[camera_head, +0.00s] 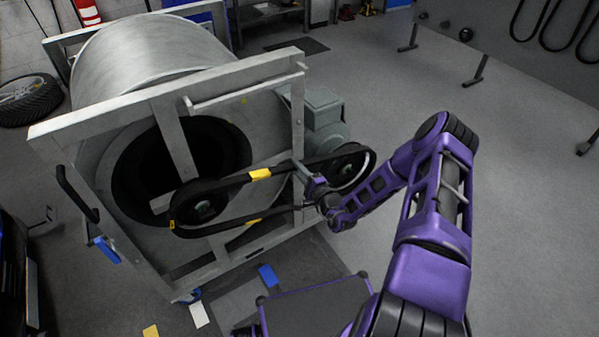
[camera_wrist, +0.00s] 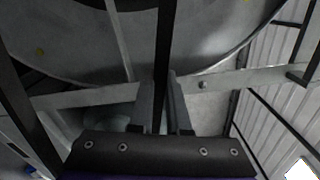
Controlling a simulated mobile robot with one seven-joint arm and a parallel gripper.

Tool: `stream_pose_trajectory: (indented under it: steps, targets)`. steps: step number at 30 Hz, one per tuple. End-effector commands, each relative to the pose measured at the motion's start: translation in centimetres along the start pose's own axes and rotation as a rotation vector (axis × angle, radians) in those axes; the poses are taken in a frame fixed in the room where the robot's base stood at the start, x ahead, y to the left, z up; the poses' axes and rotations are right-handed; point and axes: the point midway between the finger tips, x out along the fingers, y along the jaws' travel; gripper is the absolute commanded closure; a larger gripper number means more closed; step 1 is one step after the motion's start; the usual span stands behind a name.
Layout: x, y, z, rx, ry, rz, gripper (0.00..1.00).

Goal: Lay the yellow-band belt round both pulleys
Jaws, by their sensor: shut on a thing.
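The black belt with yellow bands (camera_head: 260,174) runs between the large left pulley (camera_head: 203,209) on the drum frame and the smaller right pulley (camera_head: 346,170) by the motor. At the left it curves round the left pulley. Its upper run reaches over the right pulley; how it sits on that pulley's lower side is partly hidden by my gripper. My gripper (camera_head: 307,182) is beside the right pulley, on its left. In the wrist view its two fingers (camera_wrist: 163,108) are shut on the black belt strand (camera_wrist: 164,45), which runs away between them.
The drum (camera_head: 150,50) stands in a grey steel frame (camera_head: 100,113) behind the pulleys. The grey-green motor (camera_head: 325,115) is behind the right pulley. A tire (camera_head: 28,98) lies at far left. Belts hang on a panel (camera_head: 490,35) at upper right. Floor at right is clear.

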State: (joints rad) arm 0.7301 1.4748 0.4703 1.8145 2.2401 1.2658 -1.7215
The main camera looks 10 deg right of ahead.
Motion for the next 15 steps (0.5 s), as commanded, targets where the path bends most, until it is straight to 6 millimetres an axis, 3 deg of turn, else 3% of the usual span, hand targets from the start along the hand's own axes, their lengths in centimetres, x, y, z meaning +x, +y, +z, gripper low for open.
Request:
stream_pose_trajectory:
  steps: [15]
  targets:
    - [3.1,-0.1,0.1,-0.001,-0.002,-0.002,1.0]
